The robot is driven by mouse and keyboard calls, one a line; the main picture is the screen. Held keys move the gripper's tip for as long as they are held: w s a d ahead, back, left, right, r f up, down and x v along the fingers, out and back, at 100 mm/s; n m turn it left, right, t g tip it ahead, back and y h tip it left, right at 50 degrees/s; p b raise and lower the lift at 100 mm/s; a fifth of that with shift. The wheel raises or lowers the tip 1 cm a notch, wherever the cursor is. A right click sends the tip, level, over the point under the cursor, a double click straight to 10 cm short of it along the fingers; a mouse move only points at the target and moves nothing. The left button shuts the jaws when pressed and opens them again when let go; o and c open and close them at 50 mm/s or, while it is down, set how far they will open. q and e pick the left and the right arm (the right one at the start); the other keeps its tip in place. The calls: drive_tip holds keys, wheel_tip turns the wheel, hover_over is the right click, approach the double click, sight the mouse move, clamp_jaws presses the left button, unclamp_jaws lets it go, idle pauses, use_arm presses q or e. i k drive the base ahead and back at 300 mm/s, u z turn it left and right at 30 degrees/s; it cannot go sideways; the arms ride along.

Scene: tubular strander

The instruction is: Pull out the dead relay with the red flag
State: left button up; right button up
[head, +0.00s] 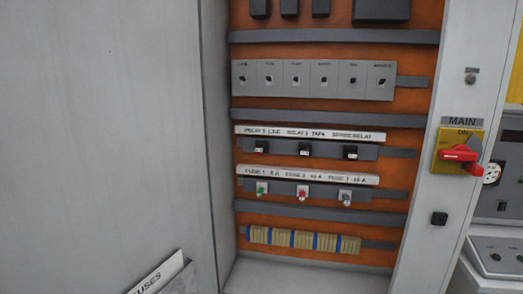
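A row of three small black relays sits on a grey rail inside the orange-backed cabinet. The left relay (261,146), the middle relay (305,150) and the right relay (351,153) are all seated. A white label strip (310,133) above them seems to read relay 1 line, relay 2 tape and spare relay. Small pale marks show on the relays, but I cannot make out a red flag on any of them. Neither of my grippers is in view.
Below are green, red and grey fuses (302,193) under a label strip, then terminal blocks (303,240). Breakers (312,80) sit above. A red-handled main switch (460,153) is on the right frame. An open grey door (110,120) with a fuses pocket (172,281) fills the left.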

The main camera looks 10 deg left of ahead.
sight(260, 149)
drive_tip(key=k, duration=0.65)
drive_tip(key=z, duration=0.8)
drive_tip(key=i, duration=1.9)
drive_tip(key=u, duration=0.95)
drive_tip(key=i, duration=0.6)
drive_tip(key=u, duration=0.5)
